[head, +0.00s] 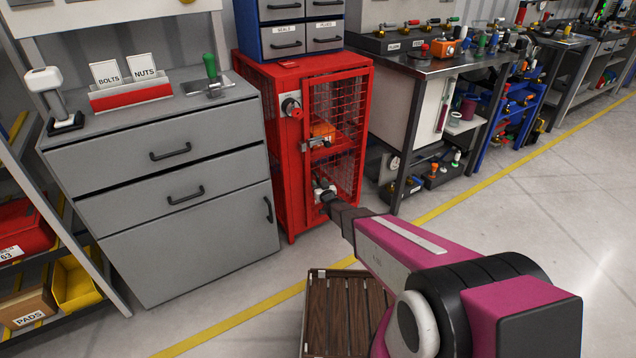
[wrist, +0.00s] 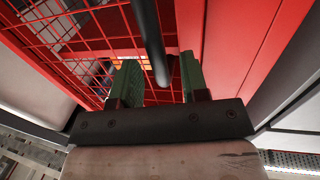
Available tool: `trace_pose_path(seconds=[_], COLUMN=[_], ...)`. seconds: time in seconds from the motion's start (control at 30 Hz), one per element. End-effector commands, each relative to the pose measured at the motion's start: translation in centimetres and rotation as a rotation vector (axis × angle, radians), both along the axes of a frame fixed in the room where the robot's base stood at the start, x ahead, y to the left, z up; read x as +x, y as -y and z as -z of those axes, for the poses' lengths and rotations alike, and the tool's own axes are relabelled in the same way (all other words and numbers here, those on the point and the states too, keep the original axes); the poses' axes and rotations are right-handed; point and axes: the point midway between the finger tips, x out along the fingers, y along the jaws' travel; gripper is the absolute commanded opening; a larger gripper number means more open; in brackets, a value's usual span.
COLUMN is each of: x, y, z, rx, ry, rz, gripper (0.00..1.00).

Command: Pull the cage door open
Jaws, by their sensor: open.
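The red cage (head: 287,150) stands between the grey drawer cabinet and the workbench. Its mesh door (head: 345,165) faces my arm and looks closed, though a small gap would be hard to see. My gripper (head: 322,190) is at the lower left part of the door. In the wrist view my gripper (wrist: 158,70) is open, its green fingers on either side of a dark bar (wrist: 150,35), which looks like the door handle. I cannot tell whether either finger touches it. The red mesh (wrist: 85,45) lies behind.
The grey drawer cabinet (head: 165,190) is close on the left. A metal workbench (head: 430,65) stands to the right. A slatted wooden pallet (head: 345,310) lies on the floor below my arm. The floor (head: 520,220) to the right is clear. A blue drawer unit (head: 290,30) sits above the cage.

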Motion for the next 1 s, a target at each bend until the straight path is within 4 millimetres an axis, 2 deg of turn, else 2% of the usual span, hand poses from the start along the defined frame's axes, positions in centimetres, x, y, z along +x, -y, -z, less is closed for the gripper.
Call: trace_pose_path(seconds=[0.03,0.13,0.43,0.47,0.5,0.57,0.87,1.0], x=[0.87,1.58,1.77,1.77,1.77,1.77,1.52,0.86], y=[-0.34,-0.66,-0.74,-0.74,-0.74,-0.73,-0.51,0.2], z=[0.13,0.1,0.02,0.02,0.02,0.02,0.0,-0.04], rx=[0.0,0.0,0.0,0.0,0.0,0.0,0.0,-0.001], ry=[0.001,0.0,-0.001,-0.001,-0.001,-0.001,-0.001,-0.001], rz=[0.0,0.0,0.0,0.0,0.0,0.0,-0.008,-0.032], gripper=[0.41,0.41,0.41,0.35,0.22,0.02,0.0,0.0])
